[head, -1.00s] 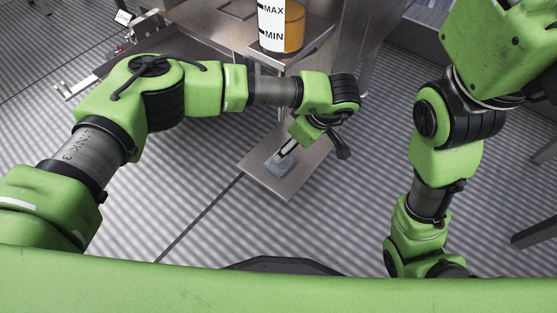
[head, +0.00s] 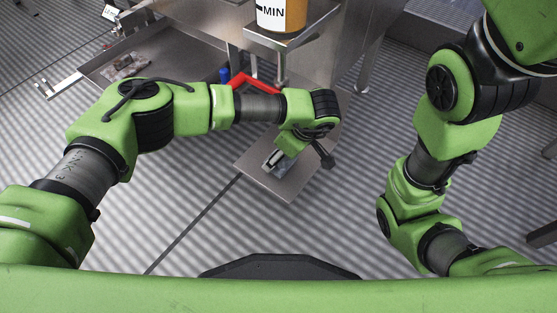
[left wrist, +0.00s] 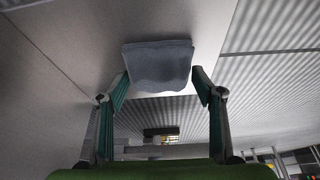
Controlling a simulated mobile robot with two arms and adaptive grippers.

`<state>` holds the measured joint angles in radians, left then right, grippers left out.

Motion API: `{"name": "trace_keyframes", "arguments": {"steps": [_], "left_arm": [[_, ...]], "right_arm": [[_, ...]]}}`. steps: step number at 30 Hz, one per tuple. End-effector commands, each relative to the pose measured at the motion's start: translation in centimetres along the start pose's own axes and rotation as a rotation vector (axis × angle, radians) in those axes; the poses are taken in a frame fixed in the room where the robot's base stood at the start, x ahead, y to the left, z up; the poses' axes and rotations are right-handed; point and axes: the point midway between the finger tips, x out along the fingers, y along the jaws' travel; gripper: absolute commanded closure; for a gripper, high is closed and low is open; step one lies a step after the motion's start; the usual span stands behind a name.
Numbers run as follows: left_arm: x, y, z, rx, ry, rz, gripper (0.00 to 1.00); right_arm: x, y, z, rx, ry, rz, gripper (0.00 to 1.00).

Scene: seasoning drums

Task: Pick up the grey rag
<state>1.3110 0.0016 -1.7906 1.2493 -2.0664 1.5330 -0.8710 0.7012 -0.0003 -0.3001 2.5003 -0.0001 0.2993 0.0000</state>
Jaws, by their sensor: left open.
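The grey rag (left wrist: 158,66) lies on a flat metal shelf (left wrist: 60,60), seen at the top middle of the left wrist view. In the head view the rag (head: 284,168) shows only in part, under my left gripper (head: 269,163). In the left wrist view my left gripper (left wrist: 160,88) is open, with one finger on each side of the rag's near edge. I cannot tell whether the fingers touch the rag. My right arm is at the right of the head view, but its gripper is out of view.
A container marked MIN (head: 281,14) with orange contents stands on a metal ledge above the shelf. A red bent handle (head: 245,80) and a blue item (head: 224,74) are behind my left forearm. A metal tray (head: 100,72) with scraps is at upper left. The striped floor is clear.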

Motion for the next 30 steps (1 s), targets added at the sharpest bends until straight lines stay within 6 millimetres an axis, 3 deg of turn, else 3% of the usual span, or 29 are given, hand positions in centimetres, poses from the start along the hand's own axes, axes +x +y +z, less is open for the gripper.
{"name": "trace_keyframes", "arguments": {"steps": [3, 8, 9, 30], "left_arm": [[-0.15, 0.03, -0.06, 0.000, 0.000, 0.001, 0.39], [-0.15, 0.02, -0.05, 0.000, 0.000, 0.000, 0.78], [-0.14, 0.01, -0.05, 0.000, 0.000, 0.000, 0.80], [-0.70, -0.11, -0.36, -0.005, -0.001, -0.003, 0.80]], "right_arm": [[0.11, 0.02, 0.03, 0.000, 0.000, 0.000, 0.71], [0.11, 0.01, 0.02, 0.000, 0.000, -0.001, 0.71], [0.11, 0.01, 0.01, 0.000, 0.001, -0.001, 0.71], [0.56, 0.09, 0.17, 0.000, 0.001, -0.001, 0.71]]}}
